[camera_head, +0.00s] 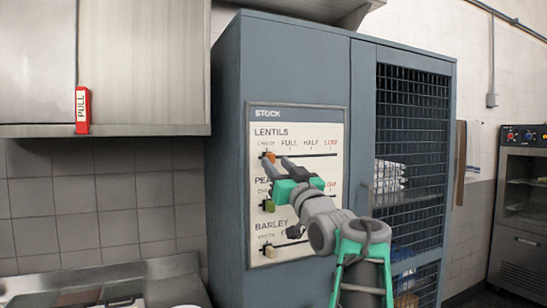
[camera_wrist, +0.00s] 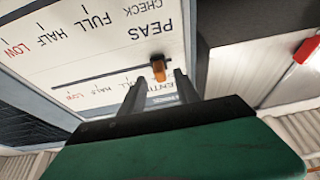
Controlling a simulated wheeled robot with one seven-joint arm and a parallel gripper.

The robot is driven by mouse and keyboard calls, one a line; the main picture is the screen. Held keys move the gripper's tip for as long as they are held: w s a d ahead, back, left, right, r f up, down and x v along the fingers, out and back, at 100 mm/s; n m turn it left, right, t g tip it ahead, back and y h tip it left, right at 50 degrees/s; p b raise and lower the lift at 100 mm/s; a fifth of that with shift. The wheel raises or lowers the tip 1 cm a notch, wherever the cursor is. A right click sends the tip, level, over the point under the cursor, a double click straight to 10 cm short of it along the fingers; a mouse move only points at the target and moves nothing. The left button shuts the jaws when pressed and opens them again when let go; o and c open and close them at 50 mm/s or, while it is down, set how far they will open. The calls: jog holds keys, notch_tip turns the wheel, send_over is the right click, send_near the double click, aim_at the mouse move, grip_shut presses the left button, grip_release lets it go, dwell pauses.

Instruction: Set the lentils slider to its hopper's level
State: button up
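The stock board (camera_head: 321,112) is on the side of a blue-grey cabinet. Its top row is LENTILS, marked CHECK, FULL, HALF, LOW. The orange lentils slider (camera_head: 269,156) sits at the left end of its track, under CHECK. It also shows in the wrist view (camera_wrist: 158,70), where the board appears turned over. My gripper (camera_head: 274,160) is at that slider. In the wrist view its two fingers (camera_wrist: 160,76) are apart, with the orange knob between or just beyond the tips; contact cannot be told. I see no lentils hopper that I can identify.
The green peas slider (camera_head: 269,206) and cream barley slider (camera_head: 270,252) are lower on the board, both at the left. A mesh door (camera_head: 410,130) with white sacks (camera_head: 389,175) behind it is to the right. A red PULL tag (camera_head: 83,110) hangs at the left.

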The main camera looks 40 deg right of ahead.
aim_at(270, 158)
jog(key=x, duration=0.3)
jog(key=shift+p, duration=0.35)
jog(key=shift+c, duration=0.6)
grip_shut()
dwell(0.4)
